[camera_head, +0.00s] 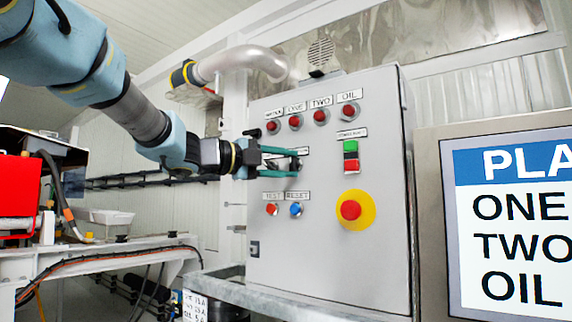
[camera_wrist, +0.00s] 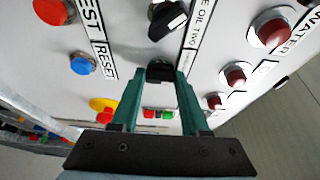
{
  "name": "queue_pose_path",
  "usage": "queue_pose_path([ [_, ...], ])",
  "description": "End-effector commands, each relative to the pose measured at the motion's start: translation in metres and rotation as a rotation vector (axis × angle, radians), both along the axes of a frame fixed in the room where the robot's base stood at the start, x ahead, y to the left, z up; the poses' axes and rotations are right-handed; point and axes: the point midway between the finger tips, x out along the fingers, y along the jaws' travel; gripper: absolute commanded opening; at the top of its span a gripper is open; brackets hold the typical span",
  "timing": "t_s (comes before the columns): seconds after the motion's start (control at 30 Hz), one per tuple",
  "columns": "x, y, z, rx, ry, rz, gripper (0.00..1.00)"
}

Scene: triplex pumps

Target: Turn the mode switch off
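The grey control panel (camera_head: 330,230) shows in the head view. My gripper (camera_head: 296,162) is at its middle row, left of the green and red buttons, with two teal fingers spread apart, one above the other. In the wrist view, a black rotary knob (camera_wrist: 160,71) sits between the tips of my gripper (camera_wrist: 162,77). I cannot tell whether the fingers touch it. A second black knob (camera_wrist: 168,18) is farther up that view, beside a label reading OIL and TWO. The label of the knob between the fingers is not readable, and its handle angle is unclear.
Red lamps (camera_head: 321,116) line the panel's top. A yellow-ringed red emergency button (camera_head: 351,210) is at lower right. A red button (camera_head: 272,209) and a blue button (camera_head: 296,209) sit below my gripper. A sign (camera_head: 515,215) stands at right.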

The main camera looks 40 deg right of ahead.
Motion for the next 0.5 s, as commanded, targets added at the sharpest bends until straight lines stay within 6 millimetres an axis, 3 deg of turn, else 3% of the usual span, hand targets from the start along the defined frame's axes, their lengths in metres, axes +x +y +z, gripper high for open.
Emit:
queue_pose_path([
  [0.03,-0.0001,-0.0002,-0.0007,0.001,0.001,-0.001,0.51],
  [0.27,-0.0001,-0.0001,-0.0004,0.0,0.001,0.0,0.75],
  [0.5,0.0001,0.0007,-0.0002,0.0,0.001,0.0,0.75],
])
